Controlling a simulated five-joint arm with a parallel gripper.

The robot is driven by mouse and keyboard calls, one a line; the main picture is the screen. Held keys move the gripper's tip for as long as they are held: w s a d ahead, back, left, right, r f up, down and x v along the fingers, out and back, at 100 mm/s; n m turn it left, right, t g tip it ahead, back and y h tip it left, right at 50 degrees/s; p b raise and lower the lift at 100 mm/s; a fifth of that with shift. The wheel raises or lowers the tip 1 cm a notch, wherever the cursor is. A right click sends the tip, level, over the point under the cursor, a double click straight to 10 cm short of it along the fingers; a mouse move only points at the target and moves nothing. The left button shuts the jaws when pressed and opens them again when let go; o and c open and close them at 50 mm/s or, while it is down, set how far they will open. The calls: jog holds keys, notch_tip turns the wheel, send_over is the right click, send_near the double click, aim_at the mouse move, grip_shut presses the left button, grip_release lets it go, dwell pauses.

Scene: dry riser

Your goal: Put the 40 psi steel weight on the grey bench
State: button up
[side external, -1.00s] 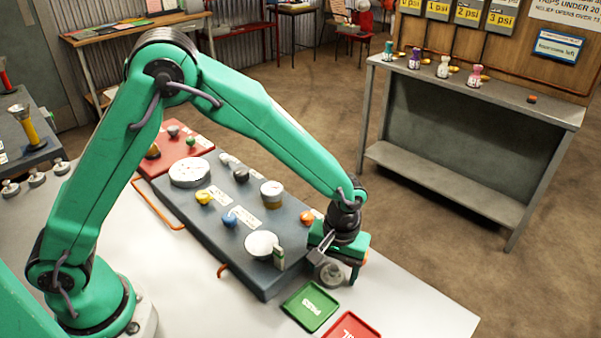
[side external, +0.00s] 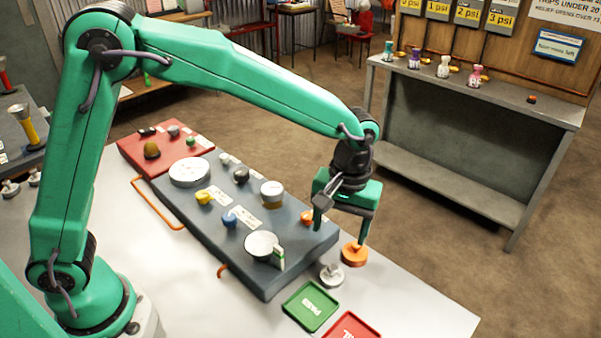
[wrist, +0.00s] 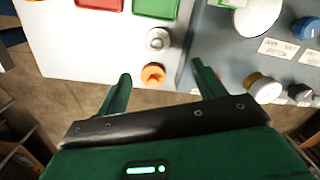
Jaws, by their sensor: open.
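A small steel weight (side external: 332,276) with a knob stands upright on the pale grey-white bench top (side external: 400,304), just off the right end of the dark panel. It also shows in the wrist view (wrist: 158,40). Any pressure marking on it is too small to read. An orange weight (side external: 354,254) stands close behind it, near the bench edge; it shows in the wrist view too (wrist: 153,75). My gripper (side external: 340,232) is above the two weights, open and empty.
The dark panel (side external: 290,280) carries gauges and coloured knobs. Green (side external: 311,306) and red (side external: 352,328) trays lie in front of the weights. A grey metal shelf bench (side external: 470,90) with several small figures stands across the floor. Bench top right of the trays is clear.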

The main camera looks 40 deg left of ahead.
jog(key=shift+r, duration=0.2)
dwell(0.5)
jog(key=s+a+r+m+t, duration=0.2)
jog(key=s+a+r+t, duration=0.1)
jog(key=s+a+r, duration=0.3)
jog(key=s+a+r+m+t, duration=0.2)
jog(key=s+a+r, duration=0.3)
jog(key=s+a, duration=0.6)
jog(key=a+t, duration=0.1)
jog(key=a, duration=0.3)
jog(key=shift+s+a+r, duration=0.2)
jog(key=shift+s+r, duration=0.1)
jog(key=shift+r, duration=0.1)
